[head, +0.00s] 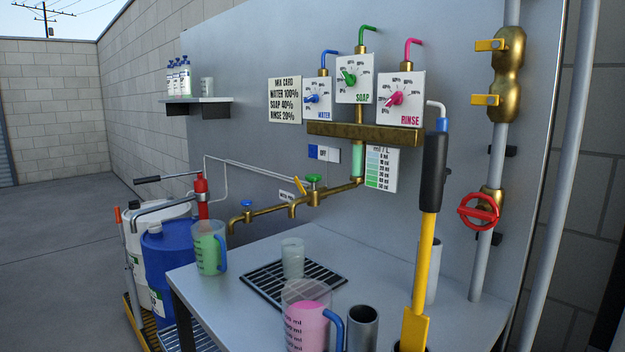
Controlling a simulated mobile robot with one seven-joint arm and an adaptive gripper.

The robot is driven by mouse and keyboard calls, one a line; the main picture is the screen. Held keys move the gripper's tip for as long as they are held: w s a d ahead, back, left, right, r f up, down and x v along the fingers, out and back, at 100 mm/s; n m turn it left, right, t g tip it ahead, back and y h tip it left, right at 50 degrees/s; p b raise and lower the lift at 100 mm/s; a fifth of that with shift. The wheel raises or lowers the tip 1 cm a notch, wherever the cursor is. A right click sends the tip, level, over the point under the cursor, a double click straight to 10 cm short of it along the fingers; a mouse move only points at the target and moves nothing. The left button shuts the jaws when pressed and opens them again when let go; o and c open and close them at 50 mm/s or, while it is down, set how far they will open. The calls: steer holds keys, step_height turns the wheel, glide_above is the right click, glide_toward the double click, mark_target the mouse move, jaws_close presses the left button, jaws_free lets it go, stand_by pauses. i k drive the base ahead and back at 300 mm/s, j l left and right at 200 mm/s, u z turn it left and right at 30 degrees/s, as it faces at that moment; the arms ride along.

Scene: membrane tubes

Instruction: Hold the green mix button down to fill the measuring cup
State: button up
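A green round knob (313,179) sits on top of the brass tap pipe at the panel's middle; I cannot tell whether it is the mix button. A small clear cup (293,259) stands upright on the black drain grate (265,280), below the brass spout. Its contents are too faint to tell. A measuring cup with green liquid (207,250) and a blue handle stands at the table's left edge. A measuring cup with pink liquid (306,322) stands at the front. My gripper is not in view.
Dials for water (312,99), soap (354,80) and rinse (400,98) are on the panel, above a switch (323,153) reading OFF. A tall yellow-and-black tool (427,220) stands at the front right, beside a metal cylinder (362,330).

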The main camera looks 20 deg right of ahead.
mark_target(314, 178)
steer(key=i+j, duration=0.3)
steer(key=j, duration=0.15)
steer(key=i+j, duration=0.6)
steer(key=j, duration=0.25)
steer(key=z, duration=1.6)
steer(key=i+l, duration=0.3)
steer(key=i, duration=0.15)
